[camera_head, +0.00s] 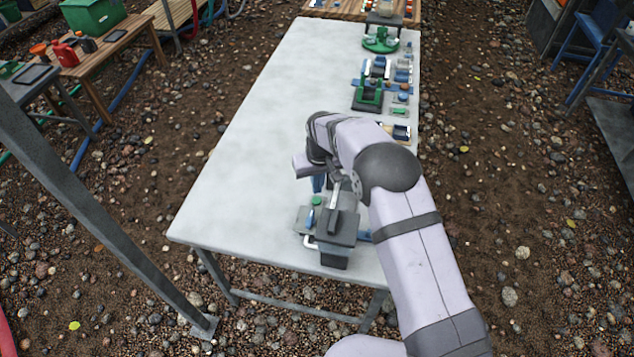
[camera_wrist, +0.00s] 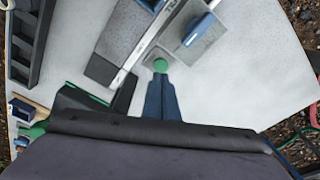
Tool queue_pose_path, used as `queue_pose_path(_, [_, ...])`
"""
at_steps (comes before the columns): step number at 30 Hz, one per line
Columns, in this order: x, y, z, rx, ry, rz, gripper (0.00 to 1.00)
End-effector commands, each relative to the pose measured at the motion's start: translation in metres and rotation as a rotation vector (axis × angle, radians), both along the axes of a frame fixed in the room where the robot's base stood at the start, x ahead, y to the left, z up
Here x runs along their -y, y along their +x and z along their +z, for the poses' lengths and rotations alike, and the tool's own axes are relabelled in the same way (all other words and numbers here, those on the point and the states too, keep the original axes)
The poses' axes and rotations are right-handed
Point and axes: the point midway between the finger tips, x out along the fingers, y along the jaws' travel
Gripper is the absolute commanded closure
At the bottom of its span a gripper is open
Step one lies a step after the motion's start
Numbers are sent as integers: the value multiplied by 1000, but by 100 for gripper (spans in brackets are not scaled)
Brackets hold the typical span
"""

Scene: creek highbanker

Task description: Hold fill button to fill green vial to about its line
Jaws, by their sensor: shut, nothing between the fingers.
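A small round green button (camera_head: 317,201) sits on a grey device (camera_head: 337,231) at the near end of the white table. In the wrist view the green button (camera_wrist: 160,66) stands on a small grey square plate, right at my fingertips. My gripper (camera_head: 318,187) points down over it with its blue fingers together and empty. The fingers also show in the wrist view (camera_wrist: 160,82). I cannot tell whether the tips touch the button or hover just above it. I cannot make out a green vial or its line; my arm hides part of the device.
The white table (camera_head: 260,120) is clear on its left side. Several small devices, among them a green one (camera_head: 368,95), line its right edge. A round green stand (camera_head: 380,41) is at the far end. A wooden bench (camera_head: 110,45) stands apart on the left.

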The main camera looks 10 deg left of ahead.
Motion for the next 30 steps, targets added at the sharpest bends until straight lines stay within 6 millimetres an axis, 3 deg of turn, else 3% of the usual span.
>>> queue_pose_path(3, [0, 0, -17, 0, 0, 0, 100])
queue_pose_path(12, [0, 0, -37, 0, 0, 0, 100])
queue_pose_path(30, [0, 0, -40, 0, 0, 0, 100])
